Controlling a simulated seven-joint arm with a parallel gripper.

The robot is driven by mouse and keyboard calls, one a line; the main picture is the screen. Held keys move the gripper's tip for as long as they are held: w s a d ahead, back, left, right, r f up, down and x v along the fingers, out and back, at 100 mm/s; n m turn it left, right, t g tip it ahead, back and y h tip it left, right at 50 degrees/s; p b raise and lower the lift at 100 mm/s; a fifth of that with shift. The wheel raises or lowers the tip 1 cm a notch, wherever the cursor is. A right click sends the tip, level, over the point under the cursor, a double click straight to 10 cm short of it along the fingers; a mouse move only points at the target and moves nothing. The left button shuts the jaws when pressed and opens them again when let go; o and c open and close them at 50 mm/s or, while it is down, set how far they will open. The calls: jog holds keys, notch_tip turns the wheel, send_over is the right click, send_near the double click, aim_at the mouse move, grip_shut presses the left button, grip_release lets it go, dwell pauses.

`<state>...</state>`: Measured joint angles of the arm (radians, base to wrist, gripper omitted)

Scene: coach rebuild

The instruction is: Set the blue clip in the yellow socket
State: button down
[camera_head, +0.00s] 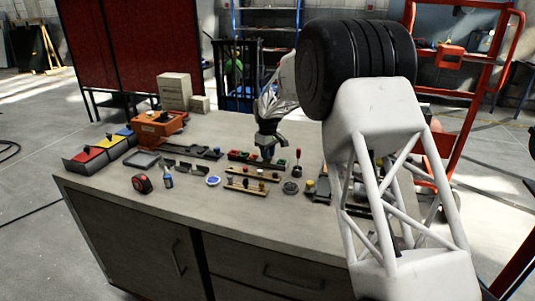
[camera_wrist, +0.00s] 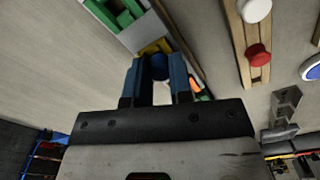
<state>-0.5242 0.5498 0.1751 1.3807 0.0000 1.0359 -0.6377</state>
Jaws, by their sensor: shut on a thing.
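My gripper (camera_wrist: 160,82) points down with its two blue-grey fingers shut on the blue clip (camera_wrist: 160,67), which shows as a dark blue round piece between the fingertips. The yellow socket (camera_wrist: 151,47) lies just beyond the fingertips in the wrist view, partly hidden by the clip and fingers. I cannot tell whether the clip touches the socket. In the head view my gripper (camera_head: 267,153) is low over the socket row at the middle of the bench, and the clip is hidden there.
A green socket (camera_wrist: 122,12) lies farther along the same strip. A wooden rail with white and red knobs (camera_wrist: 248,40) runs alongside to the right. The bench (camera_head: 120,190) also holds colored bins (camera_head: 95,153), an orange toolbox (camera_head: 158,127) and a tape measure (camera_head: 142,183).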

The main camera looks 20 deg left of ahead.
jog(key=shift+f, duration=0.1)
dwell(0.3)
jog(key=c, duration=0.5)
grip_release()
dwell(0.4)
jog(key=shift+r, duration=3)
